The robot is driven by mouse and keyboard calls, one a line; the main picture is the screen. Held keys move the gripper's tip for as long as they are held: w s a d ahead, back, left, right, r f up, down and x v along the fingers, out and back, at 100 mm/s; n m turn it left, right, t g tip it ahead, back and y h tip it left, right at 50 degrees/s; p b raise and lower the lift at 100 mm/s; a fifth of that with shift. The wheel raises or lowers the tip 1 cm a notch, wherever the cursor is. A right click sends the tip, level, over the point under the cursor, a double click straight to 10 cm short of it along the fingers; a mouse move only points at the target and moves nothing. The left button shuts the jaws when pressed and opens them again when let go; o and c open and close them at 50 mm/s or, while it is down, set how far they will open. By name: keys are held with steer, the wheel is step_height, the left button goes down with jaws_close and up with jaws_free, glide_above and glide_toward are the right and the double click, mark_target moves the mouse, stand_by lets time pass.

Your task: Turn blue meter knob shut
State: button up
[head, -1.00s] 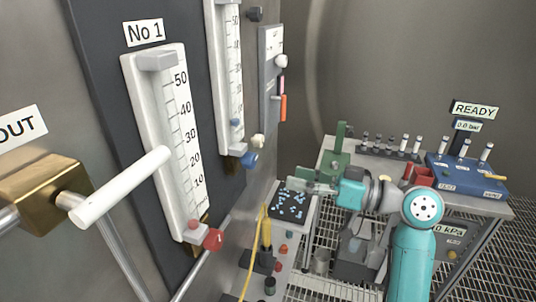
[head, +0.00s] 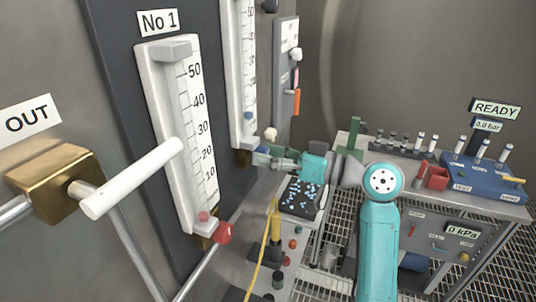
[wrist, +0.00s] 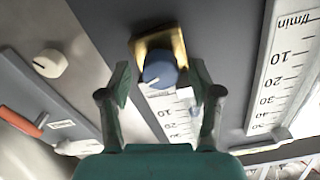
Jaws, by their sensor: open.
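The blue meter knob (wrist: 159,73) sits on a brass block (wrist: 150,43) at the end of the second meter's scale (wrist: 177,115), with a white mark on its face. My gripper (wrist: 160,78) is open in the wrist view, one finger on each side of the knob. I cannot tell whether either finger touches it. In the head view my gripper (head: 275,159) is at the foot of the second meter (head: 243,70), and the blue knob (head: 261,149) is partly hidden by it.
Meter No 1 (head: 185,130) with a red knob (head: 222,232) stands to the left, beside a white lever (head: 132,180). A grey panel (head: 285,65) with an orange handle (wrist: 22,122) is on the other side. A workbench with a red box (head: 433,178) stands at right.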

steer(key=shift+a, duration=0.2)
steer(key=c, duration=1.1)
steer(key=shift+c, duration=0.2)
steer(key=shift+f+n, duration=0.1)
steer(key=shift+n, duration=7)
